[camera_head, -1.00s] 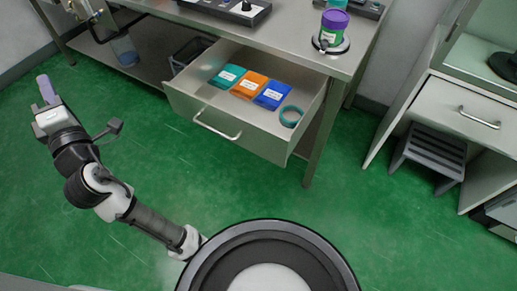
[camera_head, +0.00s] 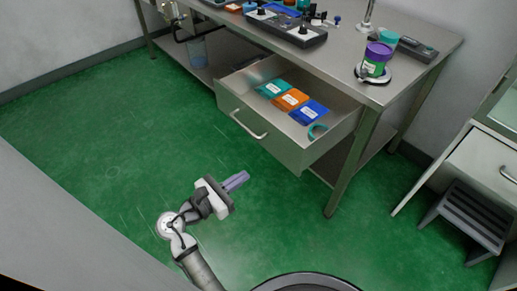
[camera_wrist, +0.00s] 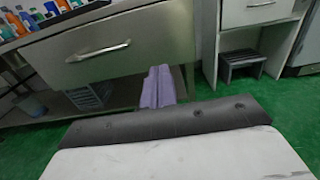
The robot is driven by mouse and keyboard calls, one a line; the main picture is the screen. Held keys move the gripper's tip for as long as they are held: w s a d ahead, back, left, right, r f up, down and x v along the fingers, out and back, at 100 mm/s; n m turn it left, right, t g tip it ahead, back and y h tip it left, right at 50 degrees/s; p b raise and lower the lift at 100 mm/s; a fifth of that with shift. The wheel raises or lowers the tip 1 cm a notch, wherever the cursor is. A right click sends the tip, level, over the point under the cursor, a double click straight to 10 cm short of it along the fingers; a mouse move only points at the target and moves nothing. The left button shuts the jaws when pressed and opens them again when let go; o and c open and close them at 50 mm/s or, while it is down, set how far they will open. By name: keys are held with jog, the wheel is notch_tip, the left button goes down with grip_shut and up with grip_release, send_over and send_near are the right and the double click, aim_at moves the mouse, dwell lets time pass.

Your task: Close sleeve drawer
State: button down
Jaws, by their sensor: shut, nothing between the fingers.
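The sleeve drawer (camera_head: 285,135) stands pulled out under the steel table. Its bar handle (camera_head: 248,124) is on the front panel. In the wrist view the purple fingers (camera_wrist: 158,87) show below and to the right of the drawer handle (camera_wrist: 99,52).
The steel table (camera_head: 415,85) bears a purple-lidded green container (camera_head: 376,60) and a dark control box (camera_head: 287,27). A grey step stool (camera_head: 470,215) stands under a white cabinet (camera_head: 480,155) at the right. The green floor (camera_head: 110,165) before the drawer is clear.

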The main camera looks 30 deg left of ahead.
aim_at(282, 149)
jog(key=x, duration=1.3)
jog(key=shift+p, duration=0.35)
jog(key=shift+w, duration=0.1)
jog(key=p+x, duration=0.3)
jog(key=x, duration=2.4)
jog(key=shift+w+f, duration=0.15)
jog(key=shift+w, duration=0.05)
jog(key=shift+w+d+r, duration=0.15)
jog(key=shift+r, duration=0.15)
